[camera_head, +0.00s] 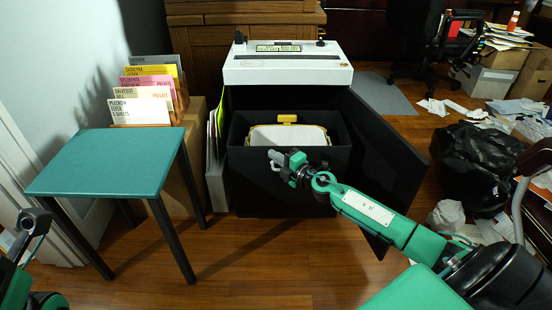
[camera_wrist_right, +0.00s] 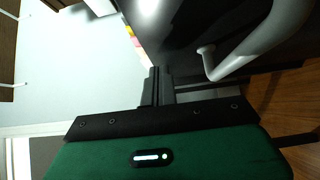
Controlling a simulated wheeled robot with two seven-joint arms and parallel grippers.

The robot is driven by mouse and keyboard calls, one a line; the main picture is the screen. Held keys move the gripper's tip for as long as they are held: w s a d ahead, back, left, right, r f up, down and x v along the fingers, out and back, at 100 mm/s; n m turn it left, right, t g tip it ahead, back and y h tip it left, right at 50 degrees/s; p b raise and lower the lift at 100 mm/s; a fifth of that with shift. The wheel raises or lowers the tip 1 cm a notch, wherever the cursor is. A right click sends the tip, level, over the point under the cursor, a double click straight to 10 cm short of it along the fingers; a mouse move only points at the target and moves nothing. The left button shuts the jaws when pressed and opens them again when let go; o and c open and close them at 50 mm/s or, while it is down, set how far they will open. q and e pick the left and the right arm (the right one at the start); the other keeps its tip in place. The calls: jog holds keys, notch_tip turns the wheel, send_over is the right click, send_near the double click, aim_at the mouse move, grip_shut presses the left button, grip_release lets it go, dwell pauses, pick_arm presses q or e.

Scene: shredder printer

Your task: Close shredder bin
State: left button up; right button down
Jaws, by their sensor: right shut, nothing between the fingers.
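The shredder (camera_head: 287,70) has a white top and a black cabinet. Its black bin drawer (camera_head: 245,180) is pulled out at the front, with a white inner bin with a yellow rim and handle (camera_head: 288,118) in it. My right gripper (camera_head: 283,160) is at the drawer's front face. In the right wrist view my right gripper's fingers (camera_wrist_right: 158,85) are shut and empty, pointing toward a dark surface. A pale curved handle (camera_wrist_right: 240,55) is beside them, apart from the fingers. Part of my left arm shows at the left edge of the head view; its gripper is not visible.
The black cabinet door (camera_head: 385,150) stands open to the right of the drawer, behind my right arm. A teal-topped table (camera_head: 105,160) and a file rack (camera_head: 150,95) are on the left. A black bag (camera_head: 475,170) and loose papers lie on the right. Floor before the drawer is clear.

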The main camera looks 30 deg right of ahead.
jog(key=shift+w+d, duration=0.15)
jog(key=shift+w, duration=0.1)
jog(key=shift+w, duration=0.1)
